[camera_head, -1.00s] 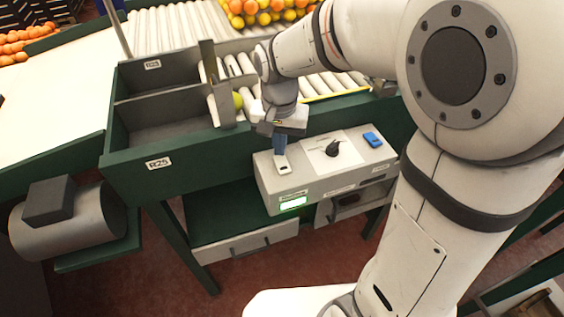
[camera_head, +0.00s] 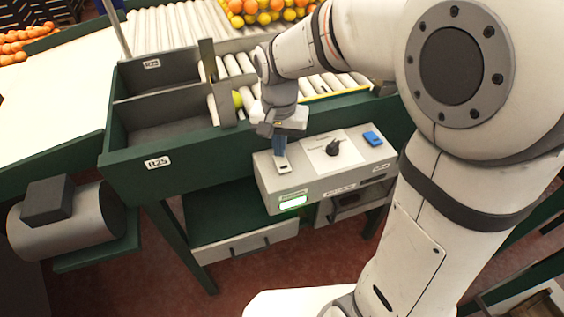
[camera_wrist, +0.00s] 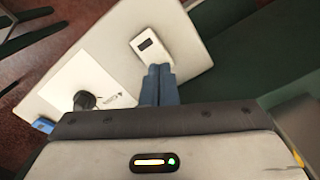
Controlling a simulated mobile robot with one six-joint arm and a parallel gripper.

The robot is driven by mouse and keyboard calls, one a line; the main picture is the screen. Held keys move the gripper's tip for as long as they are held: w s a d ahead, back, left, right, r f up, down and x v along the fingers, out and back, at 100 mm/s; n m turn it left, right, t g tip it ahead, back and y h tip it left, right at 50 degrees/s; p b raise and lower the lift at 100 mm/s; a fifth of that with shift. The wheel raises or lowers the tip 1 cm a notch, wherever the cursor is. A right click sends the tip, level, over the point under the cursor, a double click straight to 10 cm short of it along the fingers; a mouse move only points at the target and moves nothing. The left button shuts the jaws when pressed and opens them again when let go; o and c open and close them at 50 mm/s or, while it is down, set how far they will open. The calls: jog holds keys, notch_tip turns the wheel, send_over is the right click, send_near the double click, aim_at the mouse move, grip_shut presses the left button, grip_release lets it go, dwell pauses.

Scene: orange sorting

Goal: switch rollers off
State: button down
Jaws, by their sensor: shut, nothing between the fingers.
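A grey control box (camera_head: 325,166) is fixed to the front of the green roller stand. Its top carries a white switch plate (camera_head: 283,165) at the left, a black knob (camera_head: 333,148) in the middle and a blue switch (camera_head: 373,138) at the right. A small green display (camera_head: 293,202) glows on its front. My gripper (camera_head: 279,155) is shut and empty, its blue fingers pointing down at the white switch plate. In the wrist view the fingertips (camera_wrist: 158,70) lie at the near edge of the white switch plate (camera_wrist: 150,46); I cannot tell whether they touch it.
Grey rollers (camera_head: 172,28) run behind the box, with oranges and yellow fruit (camera_head: 268,12) at their far end. A yellow-green fruit (camera_head: 238,99) sits beside a divider. Empty grey bins (camera_head: 165,125) lie to the left. A drawer (camera_head: 245,243) is below.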

jog(key=shift+f+b, duration=0.5)
jog(key=shift+f, duration=0.15)
jog(key=shift+r+p, duration=2.75)
jog(key=shift+r, duration=0.85)
jog(key=s+d+r+n+t, duration=0.2)
jog(key=s+d+r+t, duration=0.1)
jog(key=s+d, duration=0.9)
jog(key=shift+s+r+n+b, duration=0.15)
jog(key=shift+s+n+b, duration=0.2)
jog(key=shift+s+n, duration=0.05)
jog(key=shift+d, duration=0.1)
